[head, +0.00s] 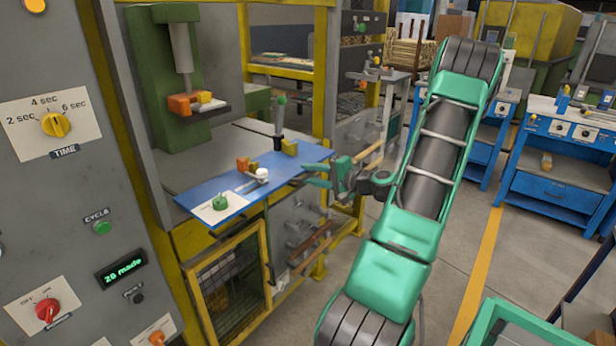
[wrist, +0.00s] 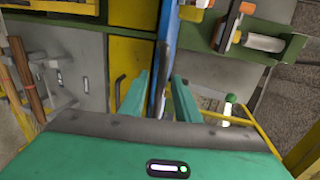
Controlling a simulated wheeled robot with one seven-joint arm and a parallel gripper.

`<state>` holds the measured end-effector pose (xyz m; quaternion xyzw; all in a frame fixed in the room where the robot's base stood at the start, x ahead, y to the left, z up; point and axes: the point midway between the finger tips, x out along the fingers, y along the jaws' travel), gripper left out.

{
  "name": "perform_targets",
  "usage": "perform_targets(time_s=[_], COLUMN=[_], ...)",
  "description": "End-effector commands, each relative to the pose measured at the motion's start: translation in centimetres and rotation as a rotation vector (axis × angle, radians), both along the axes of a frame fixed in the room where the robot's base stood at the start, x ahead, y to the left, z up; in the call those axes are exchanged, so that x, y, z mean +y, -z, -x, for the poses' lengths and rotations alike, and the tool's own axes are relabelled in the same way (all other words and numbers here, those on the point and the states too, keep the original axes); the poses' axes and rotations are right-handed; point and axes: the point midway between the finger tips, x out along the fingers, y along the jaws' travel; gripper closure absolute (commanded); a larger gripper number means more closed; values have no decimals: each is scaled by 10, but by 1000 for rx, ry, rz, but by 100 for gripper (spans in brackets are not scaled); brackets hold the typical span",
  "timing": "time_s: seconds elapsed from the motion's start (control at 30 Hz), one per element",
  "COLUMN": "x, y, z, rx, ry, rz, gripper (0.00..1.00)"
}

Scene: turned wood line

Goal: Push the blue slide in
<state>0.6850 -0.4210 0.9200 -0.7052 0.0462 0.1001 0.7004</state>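The blue slide (head: 308,159) is a flat blue plate that juts out from the front of the machine's grey bed. In the wrist view the slide shows edge-on as a blue strip (wrist: 158,88) between the spread fingers (wrist: 160,97). I cannot tell whether either finger touches it.
A green press (head: 155,75) with an orange tool stands over the bed. A green-topped lever (head: 279,120) rises at the slide's back. A grey control panel (head: 60,180) fills the left. Yellow frame posts flank the opening. Open floor (head: 470,230) lies at the right, with blue workbenches (head: 560,180) beyond.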

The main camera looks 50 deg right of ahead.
Motion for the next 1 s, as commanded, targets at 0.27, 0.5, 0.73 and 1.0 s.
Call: perform_targets(time_s=[0.27,0.5,0.73,1.0], x=[0,0,3,9], y=[0,0,1,1], z=[0,0,-19,-88], rx=[0,1,1,0], ry=[0,0,-5,-8], rz=[0,0,2,3], gripper=[87,100,100,100])
